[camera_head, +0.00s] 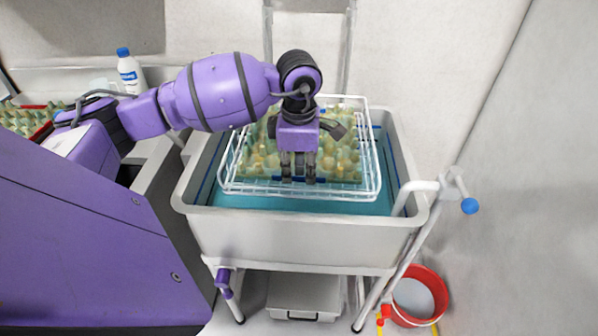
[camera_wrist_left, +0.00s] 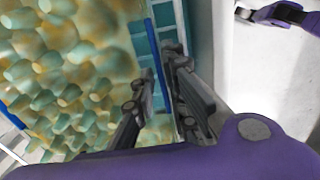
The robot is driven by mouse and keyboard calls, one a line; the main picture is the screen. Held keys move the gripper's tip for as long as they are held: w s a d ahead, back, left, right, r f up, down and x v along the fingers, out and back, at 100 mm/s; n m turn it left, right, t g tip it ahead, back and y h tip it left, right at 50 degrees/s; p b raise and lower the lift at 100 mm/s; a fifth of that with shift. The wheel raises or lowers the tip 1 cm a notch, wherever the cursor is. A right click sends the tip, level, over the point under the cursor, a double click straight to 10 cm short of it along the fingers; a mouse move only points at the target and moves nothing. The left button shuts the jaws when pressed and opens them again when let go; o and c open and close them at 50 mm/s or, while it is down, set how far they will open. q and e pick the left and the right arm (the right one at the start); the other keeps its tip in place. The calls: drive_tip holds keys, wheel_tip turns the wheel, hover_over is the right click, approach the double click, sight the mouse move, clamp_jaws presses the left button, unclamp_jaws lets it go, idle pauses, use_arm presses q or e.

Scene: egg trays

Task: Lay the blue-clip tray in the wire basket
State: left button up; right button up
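The blue-clip tray, a greenish-yellow egg tray (camera_head: 340,163), lies inside the white wire basket (camera_head: 372,170). Its bumpy surface also fills the left of the left wrist view (camera_wrist_left: 60,70). A blue clip strip (camera_wrist_left: 153,52) runs along its near edge. My left gripper (camera_head: 298,180) points down at the tray's front edge, near the middle of the basket's front side. Its fingers (camera_wrist_left: 158,118) stand apart with a visible gap, the blue strip running towards the space between them. Contact with the strip cannot be made out. My right gripper is not in view.
The basket sits in a grey tub (camera_head: 300,235) with a teal bottom, on a wheeled frame. Another egg tray (camera_head: 25,118) and a white bottle (camera_head: 130,75) with a blue cap are at the left. A red bucket (camera_head: 420,290) stands on the floor at the lower right.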

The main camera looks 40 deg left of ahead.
use_arm(q)
wheel_tip(320, 180, up, 10)
drive_tip(key=s+d+f+n+t+h, duration=0.25)
drive_tip(key=d+n+h, duration=0.3)
drive_tip(key=d, duration=0.35)
drive_tip(key=s+d+f+n+t+h, duration=0.1)
drive_tip(key=s+d+f+n+h, duration=0.3)
drive_tip(key=d+h, duration=0.4)
drive_tip(key=s+d+f+n+t+h, duration=0.25)
drive_tip(key=d+n+h, duration=0.3)
drive_tip(key=d, duration=0.45)
drive_tip(key=s+a+f+n+t+y, duration=0.1)
drive_tip(key=a+f+n+t+y, duration=1.1)
drive_tip(key=n, duration=0.9)
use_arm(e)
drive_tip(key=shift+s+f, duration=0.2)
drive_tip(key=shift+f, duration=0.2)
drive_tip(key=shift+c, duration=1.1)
use_arm(q)
drive_tip(key=s+a+f+n+g+y, duration=0.2)
drive_tip(key=s+f+n+g, duration=0.3)
drive_tip(key=s+f, duration=0.5)
drive_tip(key=s+a+f+n+g+y, duration=0.2)
drive_tip(key=s+f+n+g+y, duration=0.2)
drive_tip(key=s+f, duration=0.5)
drive_tip(key=shift+s+a+f+n+g+y, duration=0.15)
drive_tip(key=shift+s+f+n+g+y, duration=0.25)
drive_tip(key=shift+s+n+g, duration=0.6)
